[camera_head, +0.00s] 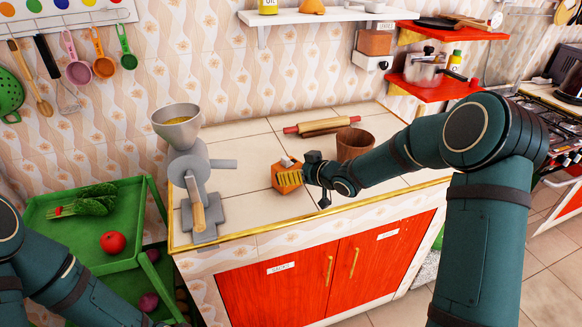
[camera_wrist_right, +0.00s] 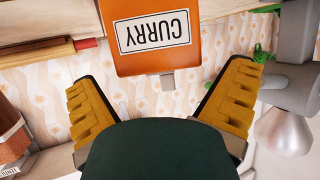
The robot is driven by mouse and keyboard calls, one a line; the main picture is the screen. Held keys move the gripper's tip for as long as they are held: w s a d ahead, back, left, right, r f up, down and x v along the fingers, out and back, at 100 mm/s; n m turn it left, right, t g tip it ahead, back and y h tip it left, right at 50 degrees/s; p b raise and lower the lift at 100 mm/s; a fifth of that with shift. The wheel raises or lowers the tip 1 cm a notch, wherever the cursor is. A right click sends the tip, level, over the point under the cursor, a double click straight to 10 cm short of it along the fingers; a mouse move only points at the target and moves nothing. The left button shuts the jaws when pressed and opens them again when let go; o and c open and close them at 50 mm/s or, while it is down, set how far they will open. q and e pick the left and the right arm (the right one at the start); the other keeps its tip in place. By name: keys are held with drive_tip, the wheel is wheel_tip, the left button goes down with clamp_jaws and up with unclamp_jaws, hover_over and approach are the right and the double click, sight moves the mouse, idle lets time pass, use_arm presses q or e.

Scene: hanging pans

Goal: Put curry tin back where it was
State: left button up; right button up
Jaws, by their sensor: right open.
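The orange curry tin (camera_head: 283,172) stands on the tiled counter. In the right wrist view the tin (camera_wrist_right: 152,62) fills the top middle, its white CURRY label appearing upside down. In the right wrist view the fingers of the right gripper (camera_wrist_right: 158,78) are spread wide, with a visible gap on each side of the tin. My left arm shows at the lower left, but its gripper is not in view.
A grey grinder (camera_head: 190,165) stands left of the tin. A rolling pin (camera_head: 320,125) and a brown cup (camera_head: 354,144) are behind and right. Above are a white shelf (camera_head: 340,14) and a red shelf (camera_head: 425,88).

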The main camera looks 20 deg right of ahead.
use_arm(q)
drive_tip(key=shift+s+r+p, duration=0.25)
drive_tip(key=shift+r+p, duration=0.65)
drive_tip(key=shift+r, duration=0.15)
use_arm(e)
drive_tip(key=v, duration=1)
use_arm(q)
drive_tip(key=shift+s+d+f, duration=0.1)
use_arm(e)
drive_tip(key=shift+s, duration=0.1)
